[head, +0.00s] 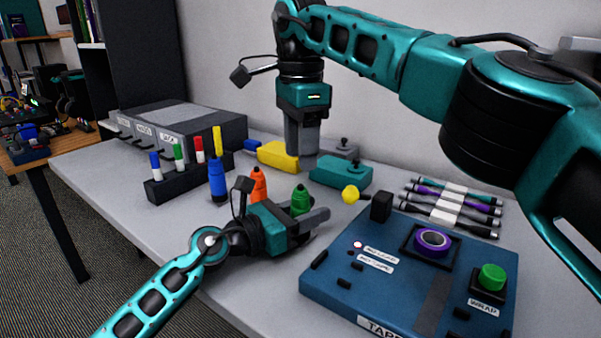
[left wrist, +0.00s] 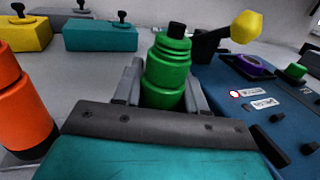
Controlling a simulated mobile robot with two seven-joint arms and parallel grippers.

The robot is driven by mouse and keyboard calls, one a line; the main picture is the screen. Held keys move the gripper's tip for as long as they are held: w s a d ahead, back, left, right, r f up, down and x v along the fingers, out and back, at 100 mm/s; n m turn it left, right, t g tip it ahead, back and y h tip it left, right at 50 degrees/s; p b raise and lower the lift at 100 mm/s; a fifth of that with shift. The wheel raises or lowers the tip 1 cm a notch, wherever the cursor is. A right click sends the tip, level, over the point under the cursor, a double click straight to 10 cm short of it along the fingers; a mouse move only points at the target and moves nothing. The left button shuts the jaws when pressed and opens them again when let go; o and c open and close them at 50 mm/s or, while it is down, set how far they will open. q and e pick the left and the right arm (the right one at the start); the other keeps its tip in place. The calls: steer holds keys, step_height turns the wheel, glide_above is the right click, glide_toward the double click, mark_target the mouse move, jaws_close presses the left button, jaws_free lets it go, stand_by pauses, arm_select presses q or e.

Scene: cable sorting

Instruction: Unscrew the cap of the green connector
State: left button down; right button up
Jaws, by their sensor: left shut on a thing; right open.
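The green connector (head: 301,201) stands upright on the table, between the fingers of my left gripper (head: 312,226). In the left wrist view the green connector (left wrist: 167,72) has stepped green rings and a black tip (left wrist: 177,29) on top. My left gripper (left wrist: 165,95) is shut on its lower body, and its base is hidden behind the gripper. The ringed upper part sits on the body; I cannot tell how tightly. My right gripper (head: 301,150) is open and points down near the yellow box, behind and above the green connector.
An orange connector (head: 259,184) and a blue one (head: 217,180) stand left of it. A teal box (head: 340,172) and a yellow box (head: 277,155) lie behind. A blue tape station (head: 330,278) with a yellow-ended lever (head: 350,194) is close on the right. Bundled cables (head: 450,201) lie beyond.

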mark_target(301, 185)
steer(key=m, duration=1)
steer(key=shift+m, duration=0.4)
steer(key=m, duration=0.8)
steer(key=shift+m, duration=0.4)
steer(key=m, duration=1.8)
steer(key=shift+m, duration=0.3)
steer(key=shift+f+m, duration=0.3)
step_height(301, 185, down, 8)
steer(key=shift+r, duration=0.25)
